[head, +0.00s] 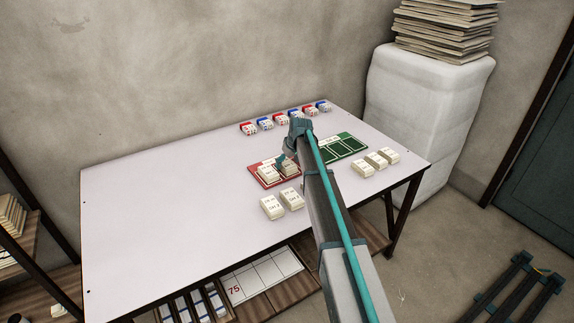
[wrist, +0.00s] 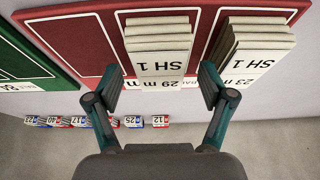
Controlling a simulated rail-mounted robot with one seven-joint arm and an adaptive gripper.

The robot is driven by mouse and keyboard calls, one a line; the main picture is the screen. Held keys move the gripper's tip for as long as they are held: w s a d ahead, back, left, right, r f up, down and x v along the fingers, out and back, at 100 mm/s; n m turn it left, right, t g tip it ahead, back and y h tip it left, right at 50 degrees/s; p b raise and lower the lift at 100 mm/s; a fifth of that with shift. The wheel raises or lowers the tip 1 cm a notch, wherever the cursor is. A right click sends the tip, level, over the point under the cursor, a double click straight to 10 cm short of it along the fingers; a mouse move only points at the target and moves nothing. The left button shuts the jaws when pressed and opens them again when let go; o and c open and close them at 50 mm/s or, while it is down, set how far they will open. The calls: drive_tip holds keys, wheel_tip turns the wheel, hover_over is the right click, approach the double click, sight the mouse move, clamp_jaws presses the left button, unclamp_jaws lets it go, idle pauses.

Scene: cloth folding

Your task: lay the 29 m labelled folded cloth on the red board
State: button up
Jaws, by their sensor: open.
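The red board (wrist: 88,50) has white-outlined compartments; it also shows in the head view (head: 256,164). The folded cream cloth labelled 29 m (wrist: 158,48) lies in its middle compartment, and shows in the head view (head: 290,169). Another cloth, whose label seems to read 23 m (wrist: 255,45), lies in the compartment to its right in the wrist view, slightly askew. My gripper (wrist: 160,86) is open, its fingers on either side of the 29 m cloth's label end, with a visible gap at each side. Its height above the board is hard to tell. My arm hides part of the board in the head view.
Two folded cloths (head: 282,203) lie in front of the red board, and three more (head: 376,161) near the table's right edge. A green board (head: 347,147) lies beside the red one. Several small numbered blocks (head: 280,118) line the back. The table's left half (head: 160,200) is clear.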

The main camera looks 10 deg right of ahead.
drive_tip(key=v, duration=1)
drive_tip(key=shift+r+b, duration=0.3)
drive_tip(key=shift+b, duration=0.15)
drive_tip(key=shift+s+d, duration=0.1)
drive_tip(key=shift+d, duration=0.05)
